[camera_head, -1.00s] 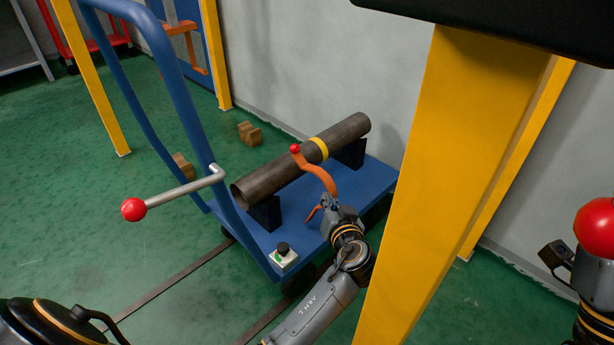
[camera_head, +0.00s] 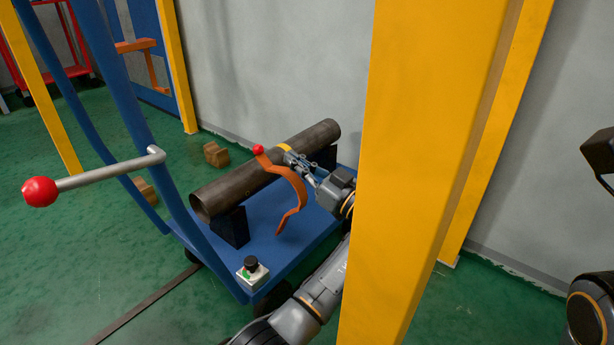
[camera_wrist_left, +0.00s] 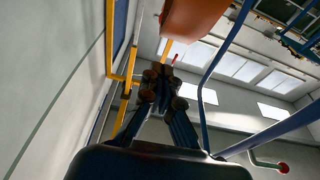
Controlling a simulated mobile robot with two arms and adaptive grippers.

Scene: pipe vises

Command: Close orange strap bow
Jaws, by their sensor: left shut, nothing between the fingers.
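The orange strap bow (camera_head: 292,184) is a curved orange arm with a red ball (camera_head: 258,149) at its upper end. It stands raised beside a dark steel pipe (camera_head: 240,182), its lower end hanging over the blue cart bed. My left gripper (camera_head: 289,157) is shut and empty, just right of the bow's upper part, with its tips near the pipe's yellow band (camera_head: 284,147). Whether it touches either is unclear. In the left wrist view the closed fingers (camera_wrist_left: 163,78) point ahead and an orange surface (camera_wrist_left: 195,15) shows above them.
The pipe rests on black supports on the blue cart (camera_head: 315,232). A lever with a red knob (camera_head: 40,192) juts left from the cart's side. A wide yellow post (camera_head: 420,150) stands close on the right. A button box (camera_head: 252,272) sits at the cart's near corner.

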